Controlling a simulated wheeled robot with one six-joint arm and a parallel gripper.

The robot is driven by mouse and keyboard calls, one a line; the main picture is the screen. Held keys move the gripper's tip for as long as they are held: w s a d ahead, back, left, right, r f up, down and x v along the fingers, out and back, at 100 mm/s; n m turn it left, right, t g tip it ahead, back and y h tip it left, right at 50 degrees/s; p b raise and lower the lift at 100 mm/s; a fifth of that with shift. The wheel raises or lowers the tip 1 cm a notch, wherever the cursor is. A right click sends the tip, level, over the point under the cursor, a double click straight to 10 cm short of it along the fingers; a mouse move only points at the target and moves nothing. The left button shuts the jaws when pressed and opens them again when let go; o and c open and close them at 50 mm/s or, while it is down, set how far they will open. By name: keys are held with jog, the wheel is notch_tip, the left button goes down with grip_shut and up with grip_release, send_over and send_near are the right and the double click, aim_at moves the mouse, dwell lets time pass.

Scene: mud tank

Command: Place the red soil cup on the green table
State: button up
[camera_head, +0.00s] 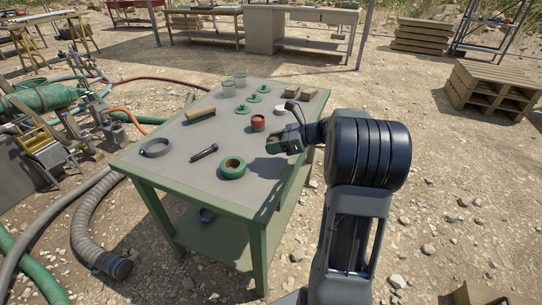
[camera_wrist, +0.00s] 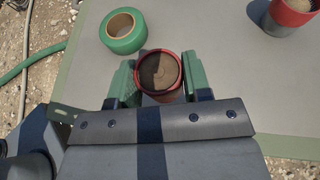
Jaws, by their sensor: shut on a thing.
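The red soil cup (camera_wrist: 174,92) is round, with brown soil inside, and sits between the two green fingers of my gripper (camera_wrist: 157,80) in the wrist view. The fingers are shut on its sides. In the head view my gripper (camera_head: 279,146) is over the right side of the green table (camera_head: 150,188), and its fingers mostly hide the cup. The cup looks upright; I cannot tell whether its base touches the tabletop. The table has a grey top and a green frame.
A second red container (camera_head: 258,122) stands beyond my gripper. A green tape roll (camera_head: 232,168), a dark tool (camera_head: 204,152), a grey ring clamp (camera_head: 156,147) and a tan block (camera_head: 200,114) lie on the table. Glass jars and green lids stand farther back. The near right tabletop is bare.

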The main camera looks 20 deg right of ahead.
aim_at(271, 161)
jog(key=shift+w+a+f, duration=0.25)
jog(key=shift+w+f, duration=0.05)
jog(key=shift+f, duration=0.2)
jog(key=shift+w+a+f+b, duration=0.15)
jog(key=shift+f+b, duration=0.6)
jog(key=shift+f, duration=0.9)
jog(key=shift+f, duration=0.15)
